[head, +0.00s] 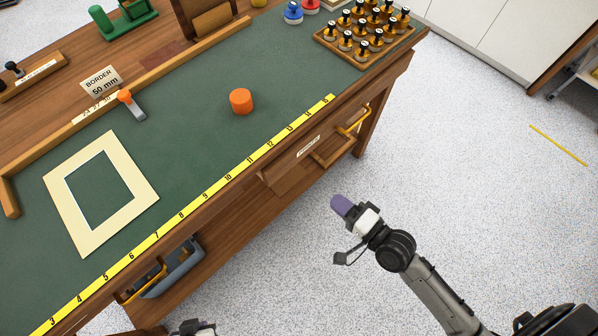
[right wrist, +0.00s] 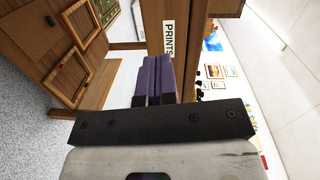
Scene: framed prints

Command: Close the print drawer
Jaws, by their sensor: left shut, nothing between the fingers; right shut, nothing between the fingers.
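The print drawer (head: 290,173) is a brown wooden front with a white PRINTS label, under the front edge of the workbench. How far it stands out is hard to tell. In the right wrist view the labelled wood (right wrist: 157,22) is straight ahead, with the PRINTS label turned sideways. My right gripper (head: 337,203) is shut and empty, in front of and below the drawer in the head view. Its purple fingers (right wrist: 155,80) point toward the labelled wood; I cannot tell whether they touch. My left gripper (head: 195,328) is shut and only partly visible at the bottom edge.
The green bench top (head: 200,160) holds a cream mat frame (head: 140,190), an orange cylinder (head: 241,101) and a tray of knobbed pieces (head: 322,38). A grey bin (head: 180,270) hangs under the front edge. Wooden frames (right wrist: 70,78) lie left of the label.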

